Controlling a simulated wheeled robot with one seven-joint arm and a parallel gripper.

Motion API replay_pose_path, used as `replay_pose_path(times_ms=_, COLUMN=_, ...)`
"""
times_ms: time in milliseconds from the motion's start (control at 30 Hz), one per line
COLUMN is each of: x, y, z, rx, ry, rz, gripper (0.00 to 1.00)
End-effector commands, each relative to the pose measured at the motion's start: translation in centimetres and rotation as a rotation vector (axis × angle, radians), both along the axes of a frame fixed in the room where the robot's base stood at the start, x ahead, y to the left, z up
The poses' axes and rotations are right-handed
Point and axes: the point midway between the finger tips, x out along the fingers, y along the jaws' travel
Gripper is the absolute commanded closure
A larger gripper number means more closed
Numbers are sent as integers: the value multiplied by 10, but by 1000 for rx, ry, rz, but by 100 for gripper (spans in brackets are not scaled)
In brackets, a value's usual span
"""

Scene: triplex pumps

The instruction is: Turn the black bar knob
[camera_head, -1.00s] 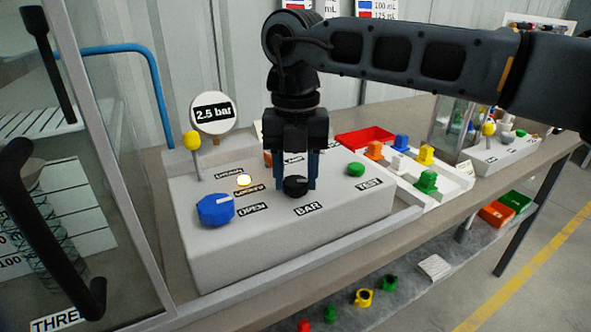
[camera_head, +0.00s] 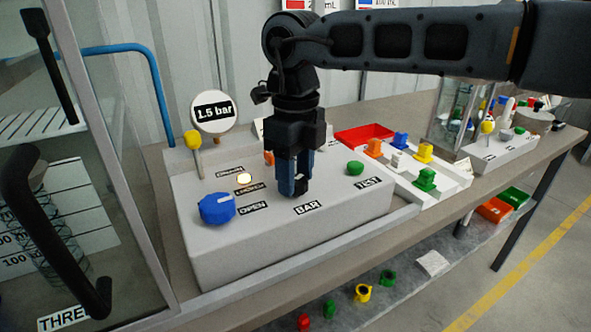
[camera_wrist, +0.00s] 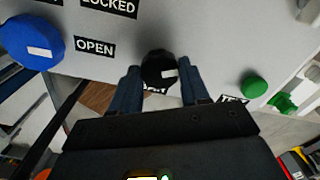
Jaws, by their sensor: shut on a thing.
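The black bar knob (camera_wrist: 160,68) sits on the grey control box (camera_head: 250,246), between the blue fingers of my gripper (camera_wrist: 158,88) in the wrist view. A short white mark shows on the knob's right side there. In the head view my gripper (camera_head: 293,190) points down over the BAR label (camera_head: 306,208) and mostly hides the knob. My gripper is shut on the knob. The round gauge sign (camera_head: 213,112) at the back left of the box reads 1.5 bar.
A blue knob (camera_head: 216,208), a yellow-topped lever (camera_head: 193,141), a lit lamp (camera_head: 244,179) and a green button (camera_head: 355,167) share the box top. A white tray with coloured parts (camera_head: 460,183) stands at right. A glass-sided cabinet with a black handle (camera_head: 40,220) is at left.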

Motion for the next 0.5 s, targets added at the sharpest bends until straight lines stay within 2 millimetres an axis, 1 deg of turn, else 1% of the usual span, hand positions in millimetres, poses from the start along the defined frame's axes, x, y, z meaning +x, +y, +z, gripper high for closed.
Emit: replay_pose_path(times_ms=500, x=1, y=0, z=2, rx=1, ry=-4, rz=487, gripper=85)
